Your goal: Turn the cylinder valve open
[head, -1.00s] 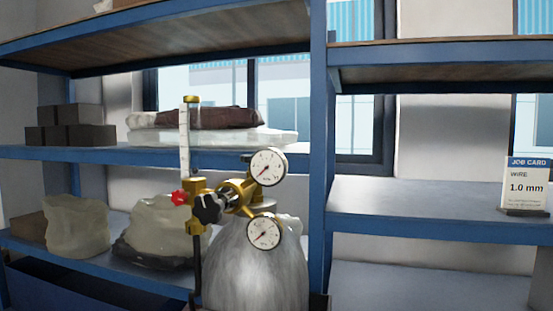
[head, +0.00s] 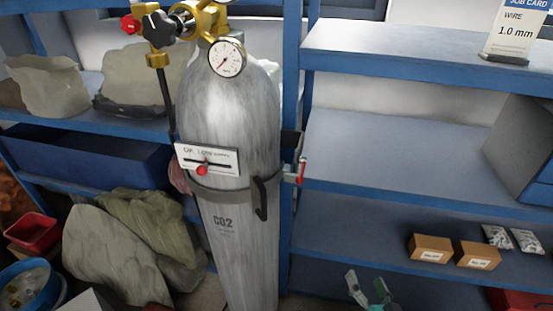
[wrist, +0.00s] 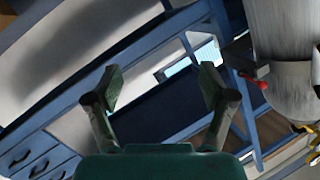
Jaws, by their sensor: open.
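A grey gas cylinder marked CO2 (head: 232,130) stands upright against the blue shelving; part of it also shows at the right of the wrist view (wrist: 283,60). Brass valve and regulator fittings (head: 205,18) sit on its top, cut by the upper picture edge. They carry a black lobed knob (head: 158,29), a small red knob (head: 130,24) and a round gauge (head: 226,58). I cannot tell which part is the cylinder valve's own handle. My gripper (head: 368,289) is low and right of the cylinder, apart from it. In the wrist view its fingers (wrist: 161,88) are spread and empty.
A strap (head: 225,193) crosses the cylinder, with a red-handled clamp (head: 300,171) at its right. A white card with a red slider (head: 207,159) hangs in front. Small brown boxes (head: 430,248) lie on the right shelf. Sacks (head: 115,255) and tubs crowd the lower left.

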